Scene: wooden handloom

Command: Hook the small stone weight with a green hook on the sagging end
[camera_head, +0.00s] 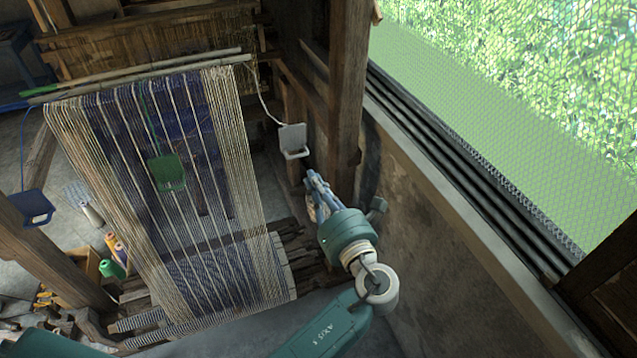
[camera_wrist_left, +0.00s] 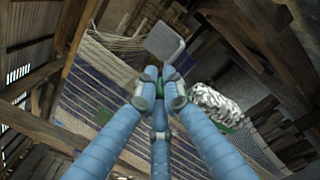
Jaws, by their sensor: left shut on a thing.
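My left gripper (camera_head: 311,176) is right of the loom, just below a pale grey plate (camera_head: 292,140) hanging on a white cord. In the left wrist view the blue fingers (camera_wrist_left: 160,84) close together, with a bit of green at their tips. A whitish rough lump (camera_wrist_left: 213,100), apparently the stone weight, shows right of the fingers with a green bit at its lower edge; its hook is mostly hidden. The grey plate (camera_wrist_left: 164,40) is just beyond the fingertips. My right gripper is not in view.
The loom's warp (camera_head: 190,190) fills the left and middle. A wooden post (camera_head: 347,90) stands close behind the gripper, and a wall (camera_head: 430,240) runs to its right. Colored spools (camera_head: 112,268) sit at the lower left.

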